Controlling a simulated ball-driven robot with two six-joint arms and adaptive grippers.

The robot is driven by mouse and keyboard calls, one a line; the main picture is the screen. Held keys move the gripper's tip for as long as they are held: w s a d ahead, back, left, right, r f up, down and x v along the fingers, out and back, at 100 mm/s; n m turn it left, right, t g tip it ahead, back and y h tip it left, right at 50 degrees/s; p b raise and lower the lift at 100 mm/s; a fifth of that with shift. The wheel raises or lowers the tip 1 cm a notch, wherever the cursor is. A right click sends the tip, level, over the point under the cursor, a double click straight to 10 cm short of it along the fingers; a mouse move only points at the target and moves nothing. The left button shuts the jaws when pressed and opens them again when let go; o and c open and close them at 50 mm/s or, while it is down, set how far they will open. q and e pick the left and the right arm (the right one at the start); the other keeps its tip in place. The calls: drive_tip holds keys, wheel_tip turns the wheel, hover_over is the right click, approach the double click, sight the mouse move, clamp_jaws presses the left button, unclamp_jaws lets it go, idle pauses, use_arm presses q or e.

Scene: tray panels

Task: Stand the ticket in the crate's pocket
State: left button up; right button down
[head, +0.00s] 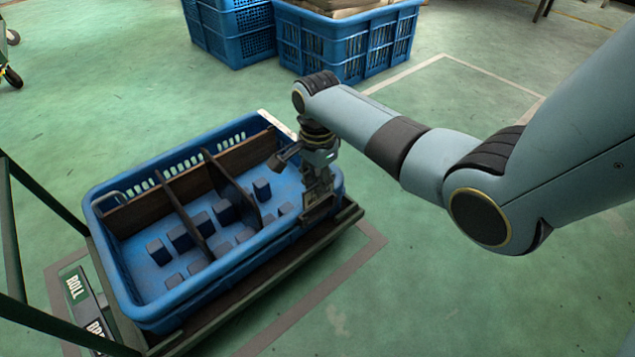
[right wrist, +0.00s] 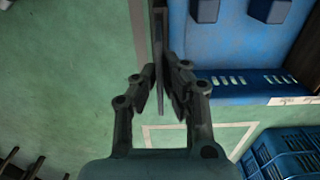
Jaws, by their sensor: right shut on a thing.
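The blue crate (head: 150,312) sits on a dark cart, with dark dividers and several small blue blocks inside. My right gripper (head: 318,194) is at the crate's right end, pointing down by its wall. In the right wrist view my right gripper (right wrist: 162,88) is shut on a thin grey piece, the ticket (right wrist: 160,98), seen edge-on between the fingers. The crate (right wrist: 225,55) is just right of the fingers there. A dark plate shows beneath the gripper in the head view; I cannot tell whether it is the pocket or the ticket. My left gripper is not in view.
More blue crates (head: 345,50) stand at the back. The green floor around the cart is mostly free.

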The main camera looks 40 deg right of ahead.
sight(318, 201)
drive_tip(key=shift+f, duration=0.25)
idle(0.3)
drive_tip(key=shift+f+b, duration=0.7)
drive_tip(key=shift+f, duration=0.6)
drive_tip(key=shift+f+b, duration=0.4)
drive_tip(key=shift+f, duration=0.5)
drive_tip(key=c, duration=1.4)
unclamp_jaws()
drive_tip(key=shift+r, duration=0.1)
